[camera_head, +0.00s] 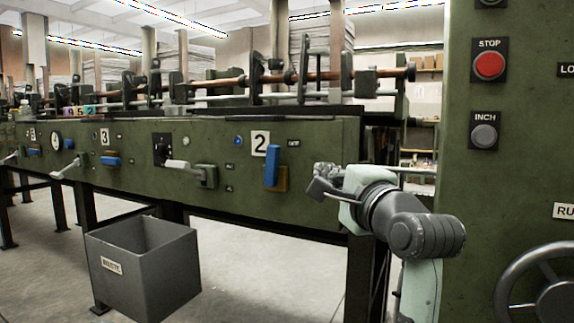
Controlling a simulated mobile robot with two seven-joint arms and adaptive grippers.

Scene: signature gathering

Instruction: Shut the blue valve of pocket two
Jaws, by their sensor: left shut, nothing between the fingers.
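The blue valve (271,166) of pocket two is on the green machine front, just below the white plate marked 2 (260,143). Its blue handle stands upright against a brown-yellow block (282,180). My right gripper is not in view.
A lever (185,167) sits left of the valve. Pocket three's blue valve (110,160) has its handle lying level. A grey waste bin (165,265) stands below the machine. A green control panel (465,190) with a red stop button (489,65) and a handwheel (545,290) fills the right side.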

